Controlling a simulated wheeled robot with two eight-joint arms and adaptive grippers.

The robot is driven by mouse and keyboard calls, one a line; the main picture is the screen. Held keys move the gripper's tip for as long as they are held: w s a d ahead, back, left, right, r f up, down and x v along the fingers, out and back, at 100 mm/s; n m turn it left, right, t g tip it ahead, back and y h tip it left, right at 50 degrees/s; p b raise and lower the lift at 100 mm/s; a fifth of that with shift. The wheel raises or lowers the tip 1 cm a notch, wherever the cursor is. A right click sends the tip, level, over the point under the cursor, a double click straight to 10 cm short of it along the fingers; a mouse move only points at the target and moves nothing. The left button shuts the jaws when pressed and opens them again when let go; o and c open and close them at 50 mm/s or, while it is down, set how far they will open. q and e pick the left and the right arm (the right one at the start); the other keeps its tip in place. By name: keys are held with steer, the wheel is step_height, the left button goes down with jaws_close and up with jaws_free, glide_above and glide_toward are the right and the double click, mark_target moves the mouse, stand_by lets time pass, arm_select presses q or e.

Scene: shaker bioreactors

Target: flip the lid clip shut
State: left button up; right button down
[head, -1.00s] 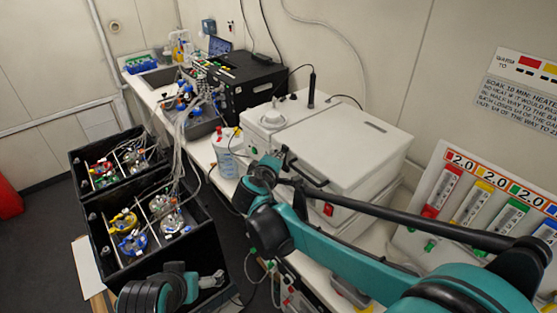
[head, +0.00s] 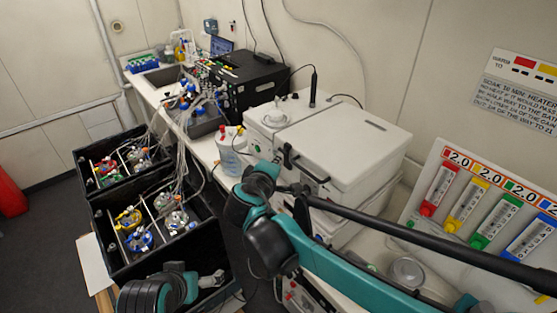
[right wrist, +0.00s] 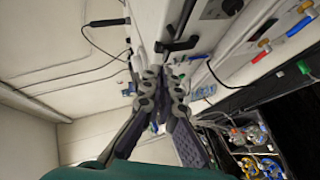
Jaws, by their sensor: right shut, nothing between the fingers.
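The white box (head: 335,150) has a closed-looking lid, with a black bar handle (head: 310,172) on its front. The black lid clip (head: 288,156) stands out at the front left of the lid edge. It also appears to show in the right wrist view (right wrist: 180,45), sticking out from the white box just beyond the fingers. My right gripper (right wrist: 162,80) is shut and empty, apart from the clip; in the head view its wrist (head: 260,180) is just in front and left of the clip, fingertips hard to see. My left gripper (head: 213,279) is low; its jaw state is unclear.
Black crates (head: 160,265) with colour-capped vessels stand at the left. A clear jug (head: 231,155) stands left of the white box. A black machine (head: 245,85) is behind. A board with coloured gauges (head: 480,210) leans at the right.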

arm_select(q)
steer(key=shift+s+a+r, duration=0.15)
steer(key=shift+s+r, duration=0.1)
steer(key=shift+s, duration=0.1)
arm_select(e)
steer(key=v, duration=0.5)
steer(key=shift+w+r, duration=0.1)
steer(key=shift+r, duration=0.15)
steer(key=s+d+f+m+g+b, duration=0.25)
steer(key=s+d+f+b, duration=0.25)
steer(key=d+f, duration=0.3)
steer(key=s+d+f+m+g+b, duration=0.25)
steer(key=s+d+f+b, duration=0.3)
steer(key=f, duration=0.55)
arm_select(q)
step_height(320, 180, down, 19)
steer(key=b, duration=0.8)
arm_select(e)
steer(key=s+d+f+m+y, duration=0.1)
steer(key=s+f+m+y, duration=0.1)
steer(key=s+f, duration=0.3)
steer(key=s+d+f+m+g+y, duration=0.1)
steer(key=s+f+m, duration=0.3)
steer(key=f, duration=0.5)
steer(key=shift+s+f+y, duration=0.35)
steer(key=shift+s+y, duration=0.15)
steer(key=shift+y, duration=0.1)
